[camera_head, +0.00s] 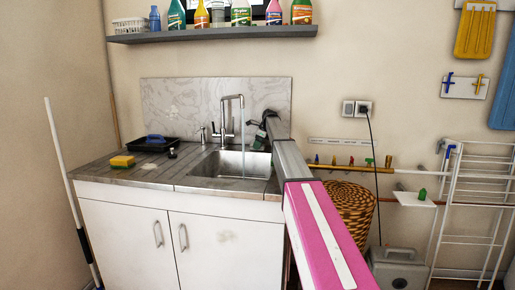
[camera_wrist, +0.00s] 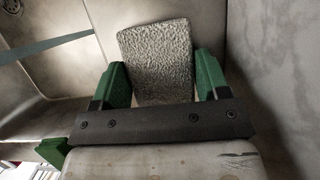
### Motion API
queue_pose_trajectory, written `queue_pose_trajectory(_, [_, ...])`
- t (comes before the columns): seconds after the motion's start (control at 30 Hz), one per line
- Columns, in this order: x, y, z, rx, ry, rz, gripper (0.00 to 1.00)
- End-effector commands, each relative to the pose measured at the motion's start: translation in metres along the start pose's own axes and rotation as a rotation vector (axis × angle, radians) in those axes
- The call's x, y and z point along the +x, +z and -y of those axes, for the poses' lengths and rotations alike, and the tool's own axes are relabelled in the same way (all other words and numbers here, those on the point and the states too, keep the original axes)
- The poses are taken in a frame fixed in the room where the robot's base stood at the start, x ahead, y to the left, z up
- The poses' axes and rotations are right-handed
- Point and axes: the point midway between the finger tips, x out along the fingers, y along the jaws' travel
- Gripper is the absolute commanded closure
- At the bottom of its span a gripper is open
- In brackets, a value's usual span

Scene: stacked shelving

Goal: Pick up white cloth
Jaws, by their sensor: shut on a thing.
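The white cloth (camera_wrist: 156,50) shows in the wrist view as a pale grey, rough-textured, roughly rectangular piece. It is between the two green fingers of my gripper (camera_wrist: 162,75), which is shut on it. In the head view my gripper (camera_head: 260,137) is at the back right of the sink (camera_head: 238,163), low by the marble backsplash. I cannot make out the cloth there. Whether the cloth touches the surface behind it is not clear.
The faucet (camera_head: 241,110) stands just left of my gripper, with water running into the sink. A yellow sponge (camera_head: 122,161) and a black tray (camera_head: 152,144) lie on the counter's left. A shelf (camera_head: 212,33) with bottles hangs above. A wicker basket (camera_head: 352,205) stands right of the cabinet.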

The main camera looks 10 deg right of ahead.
Motion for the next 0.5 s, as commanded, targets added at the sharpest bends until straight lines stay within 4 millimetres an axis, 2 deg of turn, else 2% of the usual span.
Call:
queue_pose_trajectory(0.27, [-0.006, 0.002, -0.004, 0.0, 0.0, 0.0, 0.55])
queue_pose_trajectory(0.5, [-0.034, 0.014, -0.003, 0.0, -0.002, 0.001, 0.55])
